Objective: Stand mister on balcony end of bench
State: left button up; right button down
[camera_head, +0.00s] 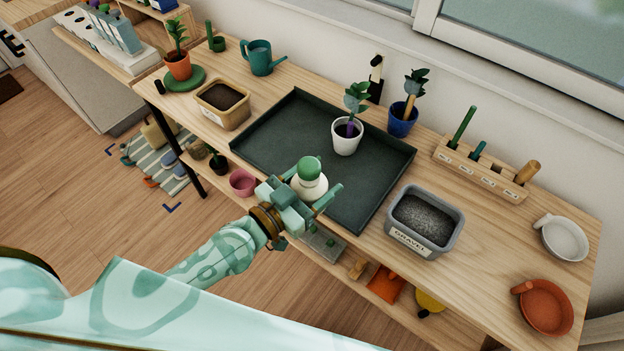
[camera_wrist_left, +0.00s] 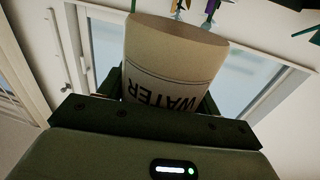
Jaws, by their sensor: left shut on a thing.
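My left gripper (camera_head: 307,193) is shut on the mister (camera_head: 309,173), a pale bottle with a green top. It is over the front edge of the dark tray (camera_head: 262,147); whether its base touches anything is hidden. In the left wrist view the mister (camera_wrist_left: 172,58) is a beige cylinder between the jaws, with the word WATER upside down on it. The wooden bench (camera_head: 380,260) runs across the head view from upper left to lower right. My right gripper is out of view.
On the bench's left are a tan soil box (camera_head: 223,116), a potted plant (camera_head: 178,67) on a green saucer and a teal watering can (camera_head: 261,60). A white plant pot (camera_head: 346,138) stands in the tray. Right are a gravel bin (camera_head: 420,240), tool rack (camera_head: 486,172) and two dishes.

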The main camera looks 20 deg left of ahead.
pick_arm(q)
jog(key=shift+r, duration=0.1)
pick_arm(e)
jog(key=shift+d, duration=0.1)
